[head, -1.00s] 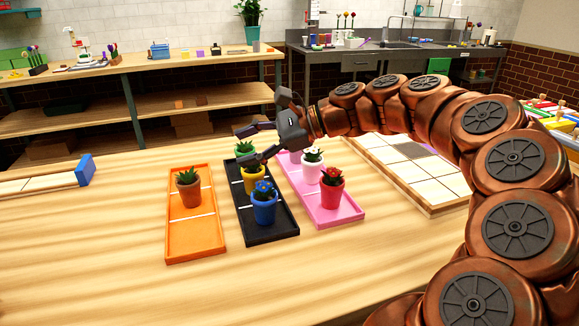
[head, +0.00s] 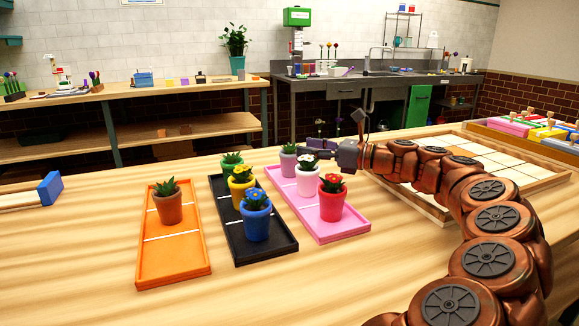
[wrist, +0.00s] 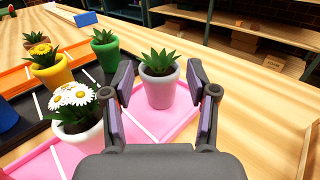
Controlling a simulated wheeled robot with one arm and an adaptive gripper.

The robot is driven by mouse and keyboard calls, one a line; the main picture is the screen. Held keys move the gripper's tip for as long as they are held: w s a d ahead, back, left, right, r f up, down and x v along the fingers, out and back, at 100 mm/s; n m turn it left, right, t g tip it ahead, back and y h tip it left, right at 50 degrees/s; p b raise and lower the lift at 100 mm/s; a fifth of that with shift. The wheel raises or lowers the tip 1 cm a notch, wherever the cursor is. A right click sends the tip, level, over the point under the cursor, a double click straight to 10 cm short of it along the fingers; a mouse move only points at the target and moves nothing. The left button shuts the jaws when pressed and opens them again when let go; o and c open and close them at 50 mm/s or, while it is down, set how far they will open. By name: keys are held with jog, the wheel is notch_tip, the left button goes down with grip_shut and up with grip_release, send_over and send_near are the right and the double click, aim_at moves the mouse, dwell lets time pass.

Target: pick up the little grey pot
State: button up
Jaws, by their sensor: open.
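The little grey pot (head: 288,164) holds a green succulent and stands upright at the far end of the pink tray (head: 341,231). The grey pot also shows in the wrist view (wrist: 160,88), between the two fingers. My gripper (head: 316,150) is open, with its fingertips on either side of the pot in the wrist view (wrist: 163,92). I see gaps between the fingers and the pot there. In the head view the gripper is right of the pot, just behind the white pot with white flowers (head: 307,180).
The white pot (wrist: 79,122) is close to my left finger. A red pot (head: 331,201) stands at the pink tray's near end. The black tray (head: 277,252) holds green, yellow and blue pots. The orange tray (head: 175,270) holds a terracotta pot (head: 168,206). A tiled board (head: 490,150) lies right.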

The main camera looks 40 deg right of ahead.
aim_at(290, 145)
jog(key=shift+b+x, duration=0.9)
jog(key=shift+x, duration=1.85)
jog(key=shift+a+f, duration=0.1)
grip_shut()
